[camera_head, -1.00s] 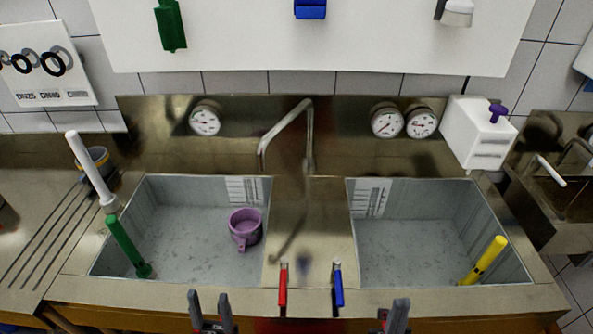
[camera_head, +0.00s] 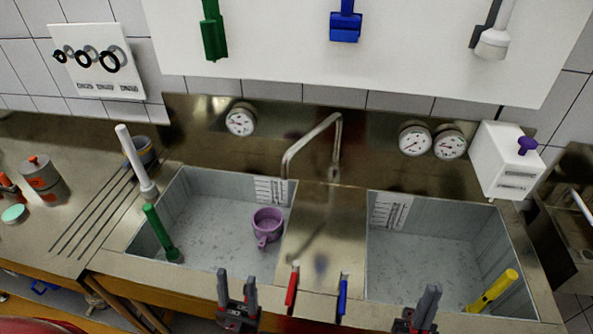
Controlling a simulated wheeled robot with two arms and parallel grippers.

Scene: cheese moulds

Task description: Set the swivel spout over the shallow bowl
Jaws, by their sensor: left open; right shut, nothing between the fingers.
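The swivel spout (camera_head: 312,143) is a bent metal tube. It rises behind the divider between two sunken sink bowls, and its free end points left, near the back right corner of the left bowl (camera_head: 205,237). The right bowl (camera_head: 440,252) has no spout end above it. Both have measuring scales on their back walls; I cannot tell for certain which is shallower. My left gripper (camera_head: 237,280) is open and empty at the sink's front edge, well apart from the spout. My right gripper (camera_head: 426,308) is shut and empty in front of the right bowl.
A purple cup (camera_head: 267,224) sits in the left bowl. A green-handled tool (camera_head: 160,232) leans at its left, a yellow tool (camera_head: 492,290) in the right bowl. Red (camera_head: 291,287) and blue (camera_head: 342,295) levers stand at the front of the divider. Gauges (camera_head: 415,140) line the backsplash.

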